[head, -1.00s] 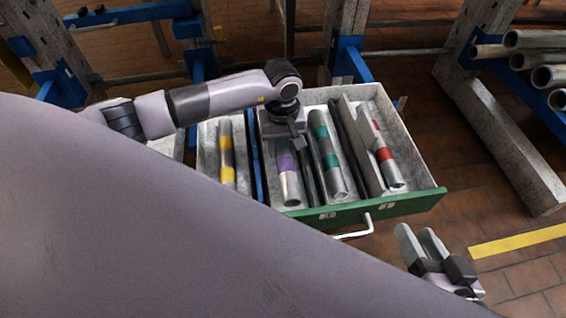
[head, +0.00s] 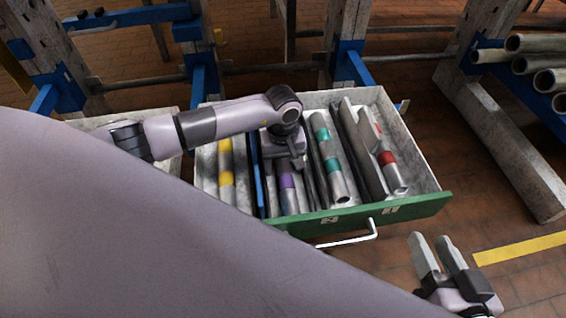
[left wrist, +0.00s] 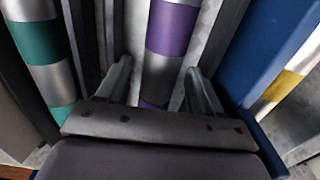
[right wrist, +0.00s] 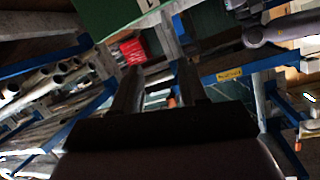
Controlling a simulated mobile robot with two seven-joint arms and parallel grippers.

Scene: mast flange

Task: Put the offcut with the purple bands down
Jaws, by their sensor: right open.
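The offcut with the purple bands (head: 288,190) is a grey metal tube lying lengthwise in a narrow compartment of the open drawer (head: 400,208). It also shows in the left wrist view (left wrist: 170,35), with two purple bands. My left gripper (head: 297,160) is over this offcut and hides its far part in the head view. In the left wrist view its fingers (left wrist: 160,85) are apart, one on each side of the tube, with gaps visible. My right gripper (head: 434,245) is open and empty, in front of the drawer's right end.
Thin dividers separate the offcuts. A yellow-banded offcut (head: 226,175) lies to the left, a teal-banded one (head: 328,155) and a red-banded one (head: 388,165) to the right. The drawer handle (head: 350,240) sticks out in front. Pipes (head: 540,60) fill a rack at right.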

